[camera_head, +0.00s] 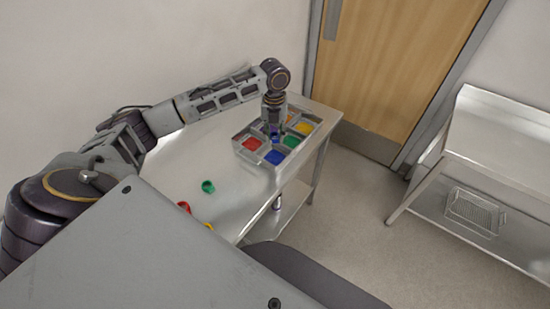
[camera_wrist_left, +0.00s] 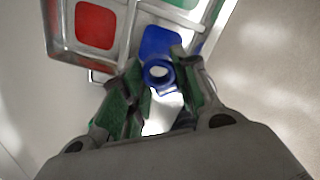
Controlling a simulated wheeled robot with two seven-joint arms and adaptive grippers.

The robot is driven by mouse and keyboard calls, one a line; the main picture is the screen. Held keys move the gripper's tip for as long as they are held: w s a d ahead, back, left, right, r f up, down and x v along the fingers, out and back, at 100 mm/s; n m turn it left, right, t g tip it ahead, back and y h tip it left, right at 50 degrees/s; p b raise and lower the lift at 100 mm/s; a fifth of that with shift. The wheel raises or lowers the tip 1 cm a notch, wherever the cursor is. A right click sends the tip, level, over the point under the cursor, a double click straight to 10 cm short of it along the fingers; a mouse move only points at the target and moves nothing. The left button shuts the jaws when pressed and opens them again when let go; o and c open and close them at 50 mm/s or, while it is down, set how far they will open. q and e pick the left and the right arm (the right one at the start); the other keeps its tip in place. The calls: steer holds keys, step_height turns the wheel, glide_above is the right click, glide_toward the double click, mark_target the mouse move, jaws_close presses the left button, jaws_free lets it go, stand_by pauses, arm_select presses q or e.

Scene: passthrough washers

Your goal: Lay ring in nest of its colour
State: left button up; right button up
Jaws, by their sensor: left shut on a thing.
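My left gripper (camera_head: 274,130) is shut on a blue ring (camera_wrist_left: 158,74). The ring sits between the fingertips, above the tray. The metal tray (camera_head: 240,150) has nests with coloured floors: red (camera_head: 251,144), blue (camera_head: 274,158), green (camera_head: 292,141) and yellow (camera_head: 303,128). An orange patch shows behind the gripper. In the left wrist view the ring overlaps the near edge of the blue nest (camera_wrist_left: 160,42); its height above it is unclear. A green ring (camera_head: 208,186), a red ring (camera_head: 184,207) and a yellow ring (camera_head: 209,226) lie on the table. My right gripper is not in view.
The tray stands at the far end of the steel table (camera_head: 225,212), near its right edge. A wall runs along the left and a wooden door (camera_head: 395,60) is behind. A second steel table (camera_head: 480,150) with a wire basket (camera_head: 474,212) on its lower shelf stands right.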

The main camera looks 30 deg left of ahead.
arm_select(q)
steer(key=shift+f, duration=0.1)
glide_above(274, 158)
steer(key=shift+w+f+p, duration=0.1)
steer(key=shift+f+p, duration=0.2)
steer(key=shift+f, duration=2.15)
steer(key=shift+f, duration=0.1)
steer(key=shift+f+p, duration=0.3)
steer(key=shift+f, duration=2.1)
steer(key=o, duration=0.7)
steer(key=shift+f, duration=0.1)
steer(key=shift+o, duration=0.2)
step_height(274, 158, up, 12)
steer(key=b, duration=0.1)
